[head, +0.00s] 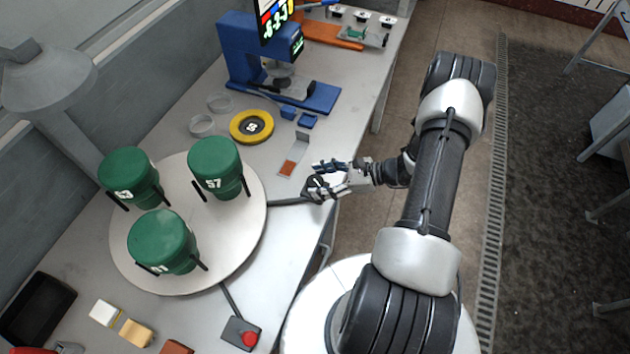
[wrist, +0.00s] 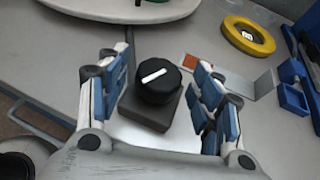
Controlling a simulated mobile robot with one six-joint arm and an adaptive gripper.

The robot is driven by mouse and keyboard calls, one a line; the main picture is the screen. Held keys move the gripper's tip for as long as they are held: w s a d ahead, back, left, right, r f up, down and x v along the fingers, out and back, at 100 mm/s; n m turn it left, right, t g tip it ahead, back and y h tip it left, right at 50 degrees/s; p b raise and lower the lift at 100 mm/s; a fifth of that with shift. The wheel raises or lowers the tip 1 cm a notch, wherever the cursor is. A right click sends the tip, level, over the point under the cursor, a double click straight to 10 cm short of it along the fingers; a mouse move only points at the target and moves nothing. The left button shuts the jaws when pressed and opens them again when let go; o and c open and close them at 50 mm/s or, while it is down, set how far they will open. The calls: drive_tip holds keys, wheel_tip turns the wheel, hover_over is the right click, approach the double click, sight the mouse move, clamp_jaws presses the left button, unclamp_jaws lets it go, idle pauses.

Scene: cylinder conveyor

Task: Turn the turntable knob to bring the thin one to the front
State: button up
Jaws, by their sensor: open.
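The turntable (head: 190,277) is a round pale disc on the bench, and its rim (wrist: 120,12) shows at the top of the wrist view. Three green cylinders stand on it between black posts: one at the back left (head: 130,178), one at the right marked 57 (head: 216,168), and one at the front (head: 162,243). I cannot tell clearly which is thinnest. The black knob (wrist: 157,82) with a white line sits on a dark block. My gripper (head: 318,182) is open, its blue-padded fingers (wrist: 160,95) on either side of the knob, apart from it. The gripper hides the knob in the head view.
A yellow ring (head: 251,126) and a blue machine (head: 262,75) stand behind. A red button box (head: 241,333) is at the bench front, with small blocks (head: 136,333) and a black tray (head: 37,310) to its left.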

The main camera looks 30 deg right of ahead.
drive_tip(key=shift+x, duration=1)
drive_tip(key=c, duration=1)
